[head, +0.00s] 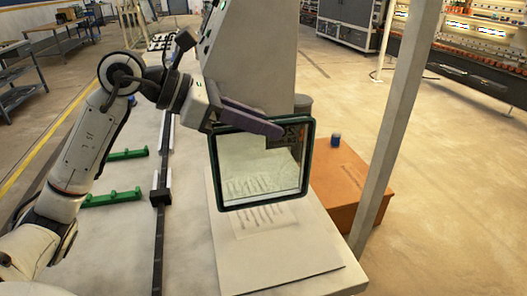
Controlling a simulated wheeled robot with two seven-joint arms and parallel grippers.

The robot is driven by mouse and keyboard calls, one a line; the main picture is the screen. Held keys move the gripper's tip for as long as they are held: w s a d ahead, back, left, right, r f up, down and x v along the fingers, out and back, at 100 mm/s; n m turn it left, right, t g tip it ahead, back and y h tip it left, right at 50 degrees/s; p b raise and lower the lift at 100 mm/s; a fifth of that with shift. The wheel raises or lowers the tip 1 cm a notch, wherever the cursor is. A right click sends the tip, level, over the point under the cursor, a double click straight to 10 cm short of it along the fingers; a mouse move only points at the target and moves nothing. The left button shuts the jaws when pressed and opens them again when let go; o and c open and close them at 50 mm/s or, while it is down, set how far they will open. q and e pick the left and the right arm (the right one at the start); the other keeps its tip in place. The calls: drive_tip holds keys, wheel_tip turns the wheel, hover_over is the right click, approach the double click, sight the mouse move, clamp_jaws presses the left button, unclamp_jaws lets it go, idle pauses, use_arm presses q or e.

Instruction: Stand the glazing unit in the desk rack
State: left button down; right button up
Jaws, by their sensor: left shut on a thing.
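The glazing unit (262,203), a square clear pane with a dark rounded frame, hangs nearly upright in the head view. My left gripper (272,131) reaches in from the left and is shut on its top edge. The pane is over the white desk (300,262), in front of a printed sheet that shows partly through the glass. Whether its lower edge touches the desk cannot be told. Two green slotted rails (112,197), which look like the desk rack, lie on the left with nothing standing in them. My right gripper is not in view.
A dark rail (158,230) with a small block runs along the desk between the green rails and the pane. A tall grey machine (248,60) stands behind the pane. A pale post (398,110) and an orange box (340,185) with a blue-topped can are on the right.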

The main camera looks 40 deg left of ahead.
sight(263, 147)
use_arm(q)
drive_tip(key=shift+w+f, duration=0.1)
drive_tip(key=shift+f, duration=2)
drive_tip(key=shift+f, duration=0.15)
drive_tip(key=c, duration=1.6)
unclamp_jaws()
drive_tip(key=shift+f, duration=0.15)
